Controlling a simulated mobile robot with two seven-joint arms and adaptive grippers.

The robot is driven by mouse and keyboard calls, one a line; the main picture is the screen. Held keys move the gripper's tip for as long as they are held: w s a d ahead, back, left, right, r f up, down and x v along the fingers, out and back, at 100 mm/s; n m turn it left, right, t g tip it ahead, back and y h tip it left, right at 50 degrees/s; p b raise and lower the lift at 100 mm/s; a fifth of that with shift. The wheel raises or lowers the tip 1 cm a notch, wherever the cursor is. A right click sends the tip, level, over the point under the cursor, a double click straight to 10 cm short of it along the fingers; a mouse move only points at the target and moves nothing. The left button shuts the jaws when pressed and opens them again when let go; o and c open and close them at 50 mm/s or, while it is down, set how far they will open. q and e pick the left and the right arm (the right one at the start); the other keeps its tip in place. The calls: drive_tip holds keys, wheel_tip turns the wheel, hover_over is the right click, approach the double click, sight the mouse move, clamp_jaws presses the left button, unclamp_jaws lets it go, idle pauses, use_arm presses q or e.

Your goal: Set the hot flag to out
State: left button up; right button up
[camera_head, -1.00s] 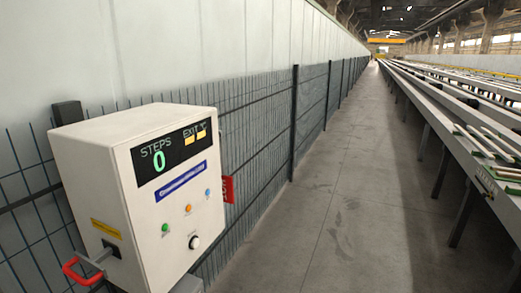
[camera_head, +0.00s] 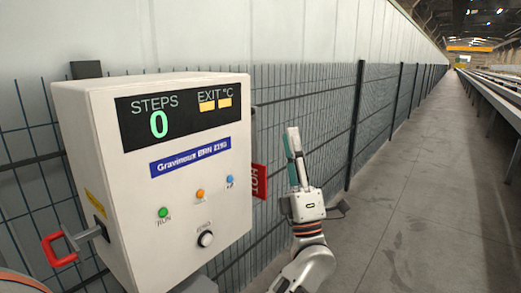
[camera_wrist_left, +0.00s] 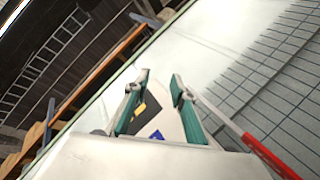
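The red hot flag (camera_head: 259,181), lettered HOT, stands out from the right side of the white control box (camera_head: 100,140). My left gripper (camera_head: 292,138) is just right of the flag, fingers pointing up, apart from it. In the left wrist view the gripper (camera_wrist_left: 157,92) is open, with green pads and nothing held. The white box (camera_wrist_left: 168,122) shows beyond and between the fingers. A red strip on a grey rod, probably the flag seen near edge-on (camera_wrist_left: 272,157), runs along the lower right, outside the fingers. My right gripper is not in view.
A mesh fence (camera_head: 385,120) runs behind. The aisle floor (camera_head: 420,210) at right is clear.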

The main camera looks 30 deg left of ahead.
use_arm(q)
drive_tip(key=a+r+n+g+y+b, duration=0.15)
drive_tip(key=a+n+g+y, duration=0.25)
drive_tip(key=n+g, duration=0.8)
drive_tip(key=n+g+h+b, duration=0.5)
drive_tip(key=n+h+b, duration=0.2)
drive_tip(key=n+h, duration=0.3)
approach(257, 139)
drive_tip(key=a+f+n+y, duration=0.1)
drive_tip(key=a, duration=0.2)
drive_tip(key=shift+w+a+r+b, duration=0.15)
drive_tip(key=shift+a+b, duration=0.1)
drive_tip(key=shift+a, duration=1.05)
drive_tip(key=shift+w+a+f+b, duration=0.1)
drive_tip(key=shift+w+a+b, duration=0.1)
drive_tip(key=shift+a, duration=1.1)
drive_tip(key=shift+w+a+r+b, duration=0.1)
drive_tip(key=shift+a+b, duration=0.15)
drive_tip(key=shift+a, duration=1.05)
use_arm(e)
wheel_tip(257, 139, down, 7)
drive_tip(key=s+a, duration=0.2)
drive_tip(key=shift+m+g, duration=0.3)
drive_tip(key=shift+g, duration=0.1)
use_arm(q)
drive_tip(key=shift+n, duration=0.3)
clamp_jaws()
